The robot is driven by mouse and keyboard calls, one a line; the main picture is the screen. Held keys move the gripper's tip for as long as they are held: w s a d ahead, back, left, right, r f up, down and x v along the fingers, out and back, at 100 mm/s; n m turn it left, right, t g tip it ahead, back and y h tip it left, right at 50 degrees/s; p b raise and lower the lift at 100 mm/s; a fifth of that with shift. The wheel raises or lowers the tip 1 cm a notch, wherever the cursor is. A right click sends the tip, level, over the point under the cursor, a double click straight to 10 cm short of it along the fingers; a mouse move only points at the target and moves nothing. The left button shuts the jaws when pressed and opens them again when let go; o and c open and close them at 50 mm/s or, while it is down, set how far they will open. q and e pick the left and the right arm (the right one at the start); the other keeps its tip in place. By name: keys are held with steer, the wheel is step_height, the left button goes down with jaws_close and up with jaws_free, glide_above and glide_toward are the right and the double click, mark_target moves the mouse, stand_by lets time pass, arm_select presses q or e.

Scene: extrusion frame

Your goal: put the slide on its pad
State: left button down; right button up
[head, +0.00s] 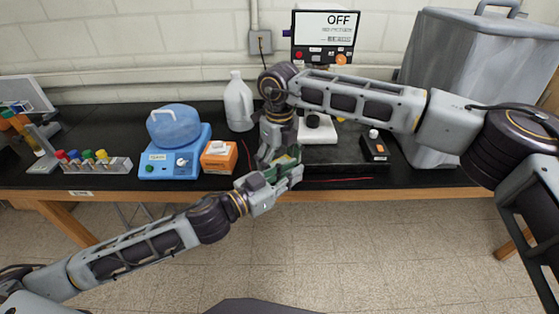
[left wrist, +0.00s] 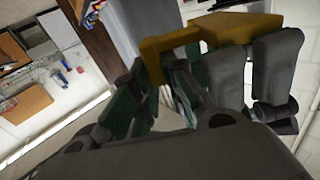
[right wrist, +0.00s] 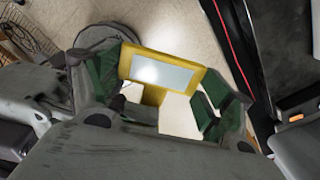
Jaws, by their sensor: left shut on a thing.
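A yellow framed piece with a pale rectangular face (right wrist: 162,74), which I take to be the slide, shows in the right wrist view. Its yellow body (left wrist: 160,50) also shows in the left wrist view. My left gripper (head: 284,181) is shut on it, in front of the bench edge. My right gripper (head: 281,158) comes down from above, close to the left one. Its green-padded fingers (right wrist: 160,100) stand apart around the yellow piece, with a gap beside its stem. In the head view the grippers mostly hide the slide. I cannot make out its pad.
On the black bench stand a blue device (head: 172,163), an orange box (head: 219,157), a white jug (head: 238,103) and a tube rack (head: 97,164). A dark slab (head: 345,152) and a small black box (head: 375,147) lie right of the grippers. A large grey container (head: 450,60) stands at right.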

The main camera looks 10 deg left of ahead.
steer(key=shift+c, duration=1.1)
arm_select(q)
steer(key=c, duration=1.4)
jaws_free()
arm_select(e)
steer(key=shift+c, duration=0.3)
arm_select(q)
steer(key=shift+o, duration=0.2)
steer(key=shift+w, duration=0.1)
